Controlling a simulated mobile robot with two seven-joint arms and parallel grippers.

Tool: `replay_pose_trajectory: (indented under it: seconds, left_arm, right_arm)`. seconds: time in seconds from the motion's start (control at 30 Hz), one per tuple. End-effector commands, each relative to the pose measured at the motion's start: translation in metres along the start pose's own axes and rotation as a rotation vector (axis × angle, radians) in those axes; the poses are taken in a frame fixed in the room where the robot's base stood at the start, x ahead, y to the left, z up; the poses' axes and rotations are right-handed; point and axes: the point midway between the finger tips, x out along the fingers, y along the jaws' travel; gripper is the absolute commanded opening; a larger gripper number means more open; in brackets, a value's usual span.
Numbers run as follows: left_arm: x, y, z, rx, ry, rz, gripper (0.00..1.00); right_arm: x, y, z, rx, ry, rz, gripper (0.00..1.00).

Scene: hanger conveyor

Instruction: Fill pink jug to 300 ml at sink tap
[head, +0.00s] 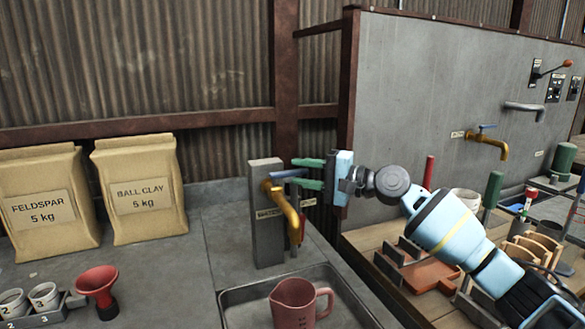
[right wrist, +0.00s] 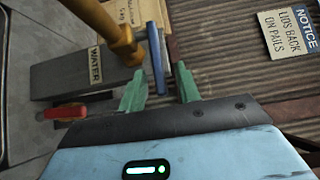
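The pink jug (head: 294,305) stands upright in the sink basin (head: 245,302), its handle to the right. It is below the spout of the brass tap (head: 288,212), and I see no water stream. Its water level and markings cannot be read. The tap sits on a grey post with a blue lever (head: 288,173) on top. My right gripper (head: 306,173) is open, its green fingers pointing left at the lever. In the right wrist view, the lever (right wrist: 156,58) lies between the lines of the open fingers (right wrist: 160,90); contact cannot be told. My left gripper is out of view.
Feldspar (head: 50,203) and ball clay (head: 139,190) bags stand at the back left. A red funnel (head: 98,288) and small numbered cups (head: 43,296) are at the front left. A grey partition (head: 430,80) and a cluttered wooden bench are to the right. Counter left of the post is clear.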

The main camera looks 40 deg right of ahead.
Motion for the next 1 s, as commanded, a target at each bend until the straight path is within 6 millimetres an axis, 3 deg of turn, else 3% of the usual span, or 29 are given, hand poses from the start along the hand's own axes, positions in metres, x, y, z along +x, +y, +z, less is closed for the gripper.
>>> replay_pose_trajectory:
  seconds: [0.23,0.6,0.83,1.0]
  left_arm:
    - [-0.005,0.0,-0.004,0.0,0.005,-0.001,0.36]
    - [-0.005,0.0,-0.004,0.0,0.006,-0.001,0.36]
    - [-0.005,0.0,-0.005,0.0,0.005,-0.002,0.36]
    - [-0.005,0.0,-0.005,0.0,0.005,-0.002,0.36]
  right_arm:
    - [0.026,-0.002,0.0,0.0,0.001,-0.002,0.33]
    - [0.031,0.0,0.0,-0.002,0.001,0.001,0.33]
    - [0.031,0.0,0.0,-0.001,0.001,0.001,0.03]
    - [0.031,0.0,0.0,-0.001,0.001,0.001,0.0]
